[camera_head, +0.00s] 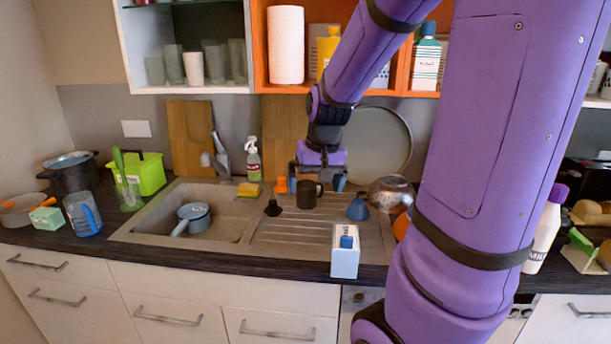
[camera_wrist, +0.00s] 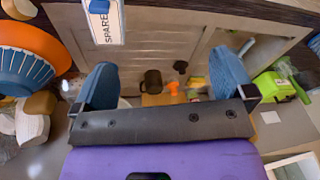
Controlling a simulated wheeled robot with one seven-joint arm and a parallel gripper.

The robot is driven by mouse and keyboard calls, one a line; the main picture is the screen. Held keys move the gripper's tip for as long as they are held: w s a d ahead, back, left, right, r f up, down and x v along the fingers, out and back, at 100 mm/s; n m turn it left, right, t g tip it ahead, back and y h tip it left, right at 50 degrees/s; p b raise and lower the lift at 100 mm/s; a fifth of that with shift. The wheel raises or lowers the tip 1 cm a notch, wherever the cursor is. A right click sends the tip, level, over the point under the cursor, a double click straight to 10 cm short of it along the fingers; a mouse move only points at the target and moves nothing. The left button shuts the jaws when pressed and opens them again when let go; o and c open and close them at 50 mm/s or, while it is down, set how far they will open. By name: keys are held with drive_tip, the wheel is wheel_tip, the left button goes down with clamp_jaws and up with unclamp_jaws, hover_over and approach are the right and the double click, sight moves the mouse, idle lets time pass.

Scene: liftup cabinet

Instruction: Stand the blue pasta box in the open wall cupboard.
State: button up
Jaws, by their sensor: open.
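A light-blue and white box (camera_head: 345,258) with a dark-blue patch stands upright at the counter's front edge, right of the sink; it is likely the pasta box. Its lettered face shows at the top of the wrist view (camera_wrist: 104,28), partly cut off. My gripper (camera_head: 318,182) is open and empty, pointing down over the drainboard behind the box, apart from it. Its two blue fingers also show in the wrist view (camera_wrist: 165,80). The open orange-framed wall cupboard (camera_head: 259,45) is above; my arm hides part of it.
The cupboard holds a paper roll (camera_head: 286,45), a yellow bottle (camera_head: 327,52) and a white-blue bottle (camera_head: 427,60). A dark mug (camera_head: 308,195), a blue funnel-like item (camera_head: 358,208) and a metal bowl (camera_head: 390,192) crowd the drainboard. A white bottle (camera_head: 543,235) stands at right.

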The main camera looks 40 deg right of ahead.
drive_tip(key=s+a+r+n+t, duration=0.1)
drive_tip(key=s+a+r+n, duration=0.2)
drive_tip(key=s+a+r, duration=0.2)
drive_tip(key=s+a+r+n+t, duration=0.2)
drive_tip(key=s+a+r, duration=0.4)
drive_tip(key=a, duration=0.4)
drive_tip(key=shift+s+n, duration=0.6)
drive_tip(key=shift+s, duration=0.05)
idle(0.4)
